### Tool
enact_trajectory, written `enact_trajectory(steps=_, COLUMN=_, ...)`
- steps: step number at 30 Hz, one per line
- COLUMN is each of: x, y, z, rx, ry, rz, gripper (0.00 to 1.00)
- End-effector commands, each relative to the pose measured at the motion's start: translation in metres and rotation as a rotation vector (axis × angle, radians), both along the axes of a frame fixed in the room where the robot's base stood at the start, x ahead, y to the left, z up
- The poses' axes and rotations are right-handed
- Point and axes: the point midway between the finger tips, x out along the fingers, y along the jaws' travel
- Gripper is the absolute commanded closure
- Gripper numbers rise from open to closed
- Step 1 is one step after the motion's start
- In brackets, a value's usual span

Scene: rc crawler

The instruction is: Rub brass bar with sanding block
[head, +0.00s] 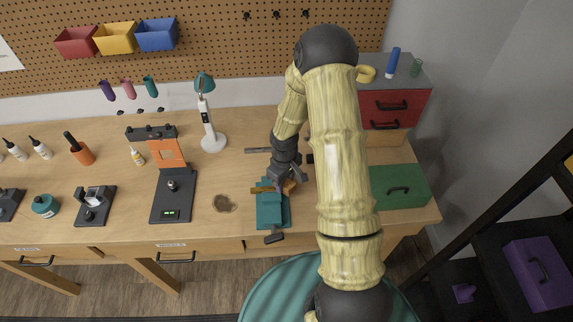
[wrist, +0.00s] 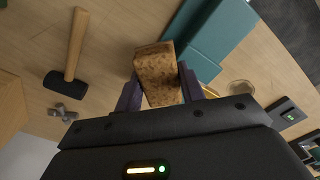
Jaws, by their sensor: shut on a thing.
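My gripper (wrist: 160,90) is shut on the sanding block (wrist: 162,72), a brown, cork-like block held between the two dark purple fingers in the wrist view. In the head view my gripper (head: 287,182) is over the right side of a teal vise (head: 271,213), and the block (head: 290,187) shows beside it. The brass bar (head: 262,190) is a short yellowish piece lying across the top of the vise, just left of my gripper. Its right end is hidden. I cannot tell whether block and bar touch. The vise also shows in the wrist view (wrist: 212,35).
A hammer (wrist: 77,45) lies on the bench beside the block in the wrist view. Bare bench lies between dish and lamp.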

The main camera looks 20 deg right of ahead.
Motion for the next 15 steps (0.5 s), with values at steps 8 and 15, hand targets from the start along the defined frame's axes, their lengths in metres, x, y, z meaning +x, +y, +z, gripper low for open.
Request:
enact_trajectory(steps=8, x=0.001, y=0.002, z=0.042, rx=0.000, ry=-0.002, rz=0.003, gripper=0.86)
enact_trajectory(steps=15, x=0.000, y=0.003, z=0.063, rx=0.000, ry=-0.002, rz=0.006, gripper=0.86)
